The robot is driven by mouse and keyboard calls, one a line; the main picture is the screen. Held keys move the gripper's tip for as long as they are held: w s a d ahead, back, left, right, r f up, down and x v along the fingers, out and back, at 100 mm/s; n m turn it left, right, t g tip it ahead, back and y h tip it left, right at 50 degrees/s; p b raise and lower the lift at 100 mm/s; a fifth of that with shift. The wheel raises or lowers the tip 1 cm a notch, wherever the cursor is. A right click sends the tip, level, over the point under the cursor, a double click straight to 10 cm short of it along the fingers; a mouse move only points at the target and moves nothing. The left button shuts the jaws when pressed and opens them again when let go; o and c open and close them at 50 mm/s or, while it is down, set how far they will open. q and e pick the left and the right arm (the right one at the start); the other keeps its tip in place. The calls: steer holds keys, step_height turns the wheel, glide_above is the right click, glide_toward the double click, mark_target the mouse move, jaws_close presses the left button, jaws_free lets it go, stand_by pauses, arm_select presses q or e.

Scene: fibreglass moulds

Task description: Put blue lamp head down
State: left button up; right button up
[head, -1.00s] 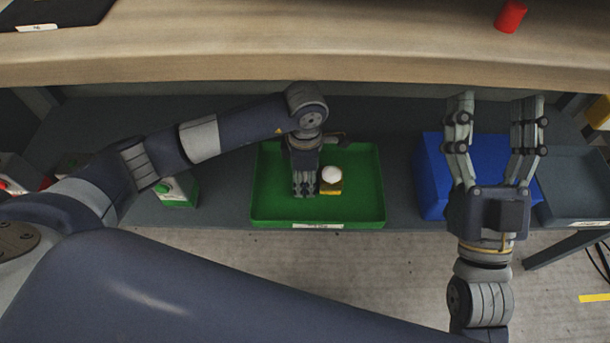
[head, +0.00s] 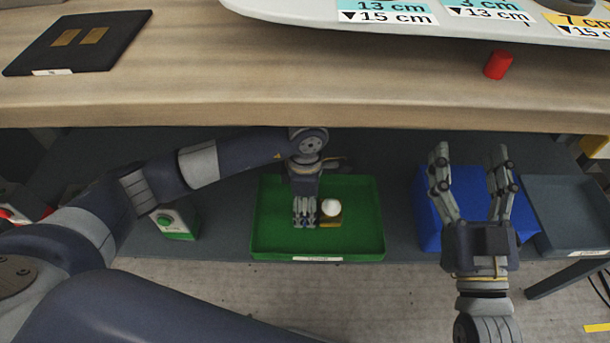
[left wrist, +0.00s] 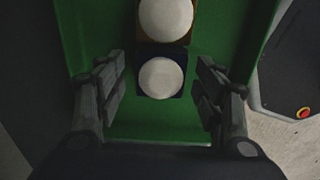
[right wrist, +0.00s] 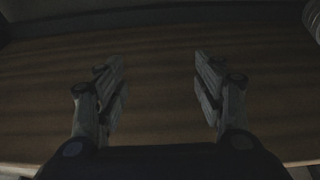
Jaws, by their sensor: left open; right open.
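The blue lamp head (left wrist: 160,86), a dark blue block with a round white dome, stands in the green tray (left wrist: 133,131) in the left wrist view. My left gripper (left wrist: 160,88) is open, with a finger on each side of the blue lamp head and a gap to both. In the head view my left gripper (head: 305,222) points down into the green tray (head: 270,240) and hides the blue lamp head. A yellow lamp head (head: 331,213) with a white dome is right beside it. My right gripper (head: 468,160) is open and empty; its own view (right wrist: 160,85) shows only wood between its fingers.
A blue bin (head: 430,222) and a grey tray (head: 570,225) stand right of the green tray on the lower shelf. A white and green box (head: 176,221) stands at left. On the wooden worktop (head: 300,85) are a red cylinder (head: 498,65) and a black board (head: 60,55).

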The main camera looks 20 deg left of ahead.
mark_target(305, 204)
arm_select(q)
step_height(305, 204, up, 5)
steer(key=shift+r+p, duration=0.1)
steer(key=shift+p, duration=0.55)
step_height(305, 204, up, 4)
steer(key=shift+r+p, duration=0.15)
steer(key=shift+p, duration=0.4)
steer(key=shift+r, duration=0.2)
arm_select(e)
step_height(305, 204, down, 13)
steer(key=s+d+g+h, duration=0.1)
steer(key=d+g+h, duration=0.1)
steer(key=g, duration=0.5)
steer(key=shift+g, duration=0.3)
